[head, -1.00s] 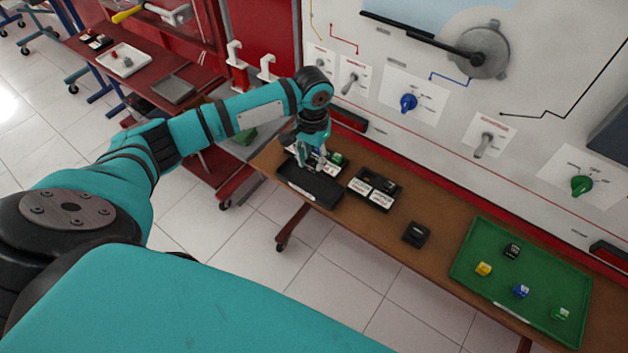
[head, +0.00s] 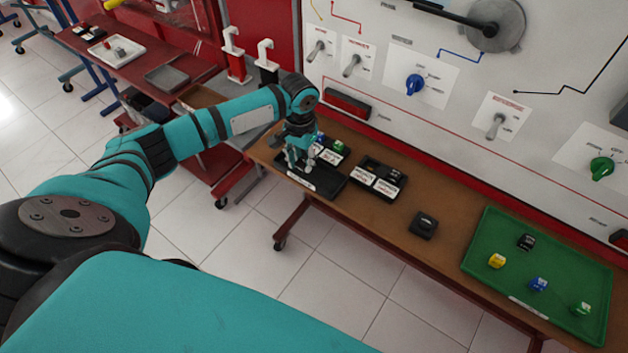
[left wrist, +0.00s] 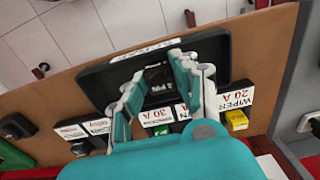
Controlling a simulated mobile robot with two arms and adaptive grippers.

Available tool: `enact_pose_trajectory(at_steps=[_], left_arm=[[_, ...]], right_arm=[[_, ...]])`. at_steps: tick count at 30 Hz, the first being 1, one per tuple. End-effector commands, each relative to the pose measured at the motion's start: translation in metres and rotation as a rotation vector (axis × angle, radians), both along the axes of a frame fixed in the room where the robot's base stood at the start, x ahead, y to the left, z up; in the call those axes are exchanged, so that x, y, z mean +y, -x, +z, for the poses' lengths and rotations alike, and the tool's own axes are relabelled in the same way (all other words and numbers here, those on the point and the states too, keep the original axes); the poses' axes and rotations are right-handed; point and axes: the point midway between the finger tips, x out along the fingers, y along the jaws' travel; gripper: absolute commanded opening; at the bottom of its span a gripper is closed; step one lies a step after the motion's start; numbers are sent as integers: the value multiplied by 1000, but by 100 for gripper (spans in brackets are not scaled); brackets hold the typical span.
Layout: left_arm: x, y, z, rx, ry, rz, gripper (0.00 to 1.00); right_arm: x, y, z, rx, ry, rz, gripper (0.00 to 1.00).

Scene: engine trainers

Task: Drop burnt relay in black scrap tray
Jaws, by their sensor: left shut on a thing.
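My left gripper (head: 299,166) is over the left part of the black scrap tray (head: 328,188), which lies at the left end of the brown bench. In the left wrist view the gripper (left wrist: 160,72) points down at the black tray (left wrist: 97,82), with its fingers around a dark relay (left wrist: 158,76). The fingers are shut on this relay, inside the tray's outline; whether it touches the tray floor cannot be told. The relay is mostly hidden in the head view. My right gripper is not in view.
Labelled holders with a green relay (head: 338,146) and a yellow relay (left wrist: 236,119) stand behind the tray. A black holder (head: 398,182) is to its right, then a small black block (head: 423,225). A green tray (head: 484,244) with several coloured relays is farther right.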

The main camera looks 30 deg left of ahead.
Motion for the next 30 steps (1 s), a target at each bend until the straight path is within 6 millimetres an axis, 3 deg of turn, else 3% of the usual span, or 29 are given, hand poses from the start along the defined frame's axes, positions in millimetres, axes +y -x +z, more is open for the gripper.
enact_pose_trajectory(at_steps=[7,8,14,23,30], left_arm=[[0,0,0,0,0,0,3],[0,0,0,0,0,0,29],[0,0,0,0,0,0,55],[0,0,1,-1,1,0,55],[0,-1,36,-5,0,-2,55]], right_arm=[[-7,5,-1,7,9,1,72],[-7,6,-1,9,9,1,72],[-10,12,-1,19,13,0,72],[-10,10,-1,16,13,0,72],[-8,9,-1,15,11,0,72]])
